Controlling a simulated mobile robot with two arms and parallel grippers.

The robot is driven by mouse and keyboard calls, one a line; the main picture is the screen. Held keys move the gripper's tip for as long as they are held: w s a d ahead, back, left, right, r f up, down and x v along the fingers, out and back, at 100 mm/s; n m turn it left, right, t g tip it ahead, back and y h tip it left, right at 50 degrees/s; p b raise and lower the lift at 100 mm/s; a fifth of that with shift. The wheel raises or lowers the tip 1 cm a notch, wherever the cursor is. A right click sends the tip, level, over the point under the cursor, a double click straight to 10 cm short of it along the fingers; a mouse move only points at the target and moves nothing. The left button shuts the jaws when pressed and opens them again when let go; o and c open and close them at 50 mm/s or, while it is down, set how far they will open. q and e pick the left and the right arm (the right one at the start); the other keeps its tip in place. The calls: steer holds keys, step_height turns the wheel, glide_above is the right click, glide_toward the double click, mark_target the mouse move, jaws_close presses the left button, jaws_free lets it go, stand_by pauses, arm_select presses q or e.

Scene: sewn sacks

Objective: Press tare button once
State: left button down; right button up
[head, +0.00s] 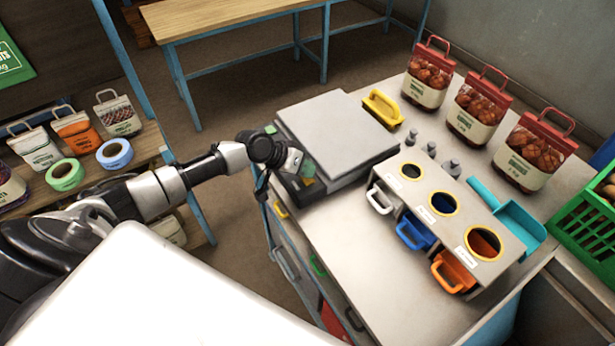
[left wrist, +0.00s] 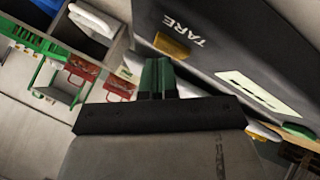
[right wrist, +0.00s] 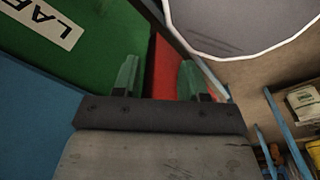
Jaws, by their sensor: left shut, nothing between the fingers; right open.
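The scale (head: 337,128) has a flat grey plate and stands at the back left of the worktop. Its dark front panel (left wrist: 228,55) fills the upper right of the left wrist view. The panel carries a yellow button (left wrist: 171,46) beside the word TARE and a pale display (left wrist: 262,93). My left gripper (head: 298,166) is at the scale's front panel. Its green fingertips (left wrist: 157,76) are shut and empty, close to the yellow button; I cannot tell whether they touch it. My right gripper (right wrist: 158,78) is open and empty, seen only in the right wrist view.
A dispenser (head: 445,215) with three round openings stands on the worktop, right of the scale. A green crate (head: 585,235) is at the right.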

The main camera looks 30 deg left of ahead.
stand_by(0.3)
arm_select(q)
steer(key=shift+r+p, duration=0.8)
steer(key=shift+r, duration=0.1)
step_height(320, 180, up, 5)
steer(key=p, duration=0.4)
stand_by(0.7)
